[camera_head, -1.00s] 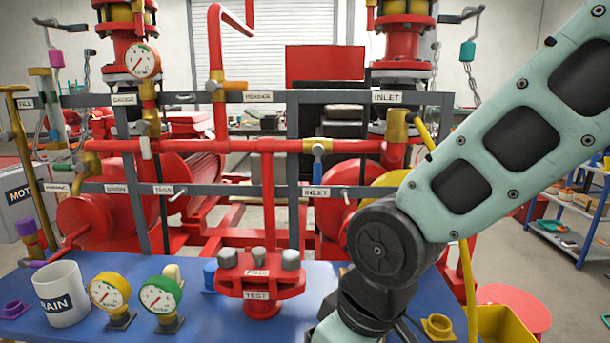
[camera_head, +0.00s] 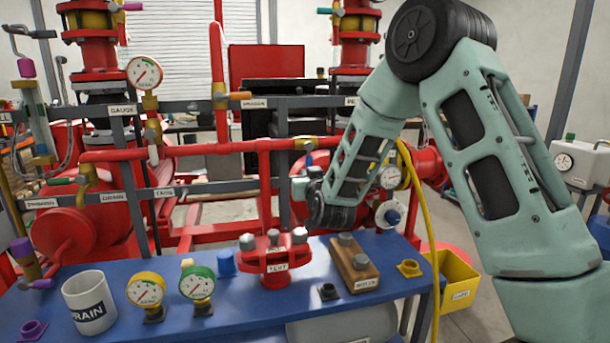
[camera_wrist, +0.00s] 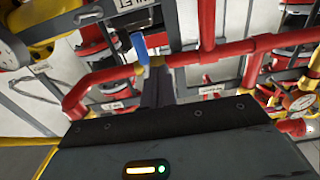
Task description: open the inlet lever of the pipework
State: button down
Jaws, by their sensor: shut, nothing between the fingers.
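The inlet lever is a blue handle on a brass valve in the red pipe. In the head view its blue part (camera_head: 309,158) shows just above my wrist, and the rest is hidden. In the wrist view the blue lever (camera_wrist: 140,48) stands at the tips of my gripper (camera_wrist: 153,72), with the brass valve and red pipe beside it. My gripper is shut and empty, close to the lever. I cannot tell whether they touch. The INLET label (camera_wrist: 130,4) shows at the top of the wrist view.
A grey rail frame and red pipes (camera_head: 200,149) surround the valve. A blue table (camera_head: 240,310) below holds a mug (camera_head: 90,302), two gauges and a red test flange (camera_head: 275,262). A yellow hose (camera_head: 425,220) hangs right of my wrist.

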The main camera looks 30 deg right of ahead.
jog(key=shift+p+x, duration=1.7)
jog(key=shift+x, duration=2.7)
jog(key=s+d+r, duration=0.1)
jog(key=d+r, duration=0.1)
jog(key=d, duration=0.7)
jog(key=shift+s+r+p, duration=0.25)
jog(key=shift+s+p, duration=0.1)
jog(key=shift+p, duration=0.05)
jog(key=shift+f, duration=0.1)
jog(key=b+v, duration=0.5)
jog(key=v, duration=0.4)
jog(key=shift+f, duration=0.4)
